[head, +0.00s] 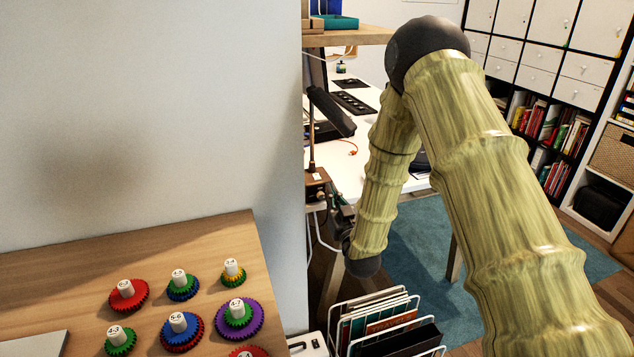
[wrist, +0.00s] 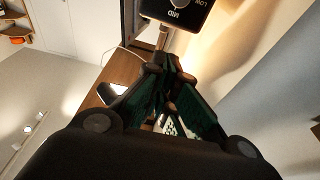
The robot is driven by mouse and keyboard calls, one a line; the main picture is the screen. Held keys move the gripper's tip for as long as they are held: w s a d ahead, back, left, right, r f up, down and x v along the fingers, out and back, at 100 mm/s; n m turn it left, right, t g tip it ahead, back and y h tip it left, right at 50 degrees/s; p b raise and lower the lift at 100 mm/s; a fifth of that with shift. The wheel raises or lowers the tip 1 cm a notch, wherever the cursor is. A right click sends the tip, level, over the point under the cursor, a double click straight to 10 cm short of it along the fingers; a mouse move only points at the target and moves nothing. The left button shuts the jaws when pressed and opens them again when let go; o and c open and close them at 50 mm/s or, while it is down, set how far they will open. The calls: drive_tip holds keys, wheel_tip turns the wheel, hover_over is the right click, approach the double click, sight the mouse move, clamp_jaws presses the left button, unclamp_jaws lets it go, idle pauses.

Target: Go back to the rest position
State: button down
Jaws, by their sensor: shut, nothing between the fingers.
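My arm, in a greenish wood-like pattern with dark joints, fills the right half of the head view. It bends down at the elbow, and my gripper (head: 342,215) shows as a small dark shape left of the forearm, partly hidden by it. In the wrist view my gripper (wrist: 168,75) has its dark green-padded fingers drawn together at the tips, with nothing held. A black box with "MID" and "LOW" lettering (wrist: 178,12) is just beyond the fingertips; I cannot tell whether they touch it.
Several labelled coloured gears (head: 178,324) sit on a wooden surface (head: 60,275) at lower left, beside a white wall (head: 150,120). A wire file rack (head: 385,325) stands below my arm. A white desk (head: 345,165) and bookshelves (head: 550,120) are behind.

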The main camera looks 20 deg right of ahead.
drive_tip(key=s+a+f+g+p, duration=0.3)
drive_tip(key=s+f+g+p, duration=0.55)
drive_tip(key=s+f, duration=1.35)
drive_tip(key=s+f+g, duration=0.2)
drive_tip(key=s+g, duration=0.2)
drive_tip(key=s, duration=0.6)
drive_tip(key=s+f+g+p, duration=0.1)
drive_tip(key=s+g, duration=0.3)
drive_tip(key=s, duration=0.6)
drive_tip(key=s+f+g, duration=0.2)
drive_tip(key=s+g, duration=0.2)
drive_tip(key=s, duration=0.6)
drive_tip(key=shift+s+a+f+m+h, duration=0.25)
drive_tip(key=shift+a+f+m+h, duration=0.05)
drive_tip(key=shift+f+m, duration=0.1)
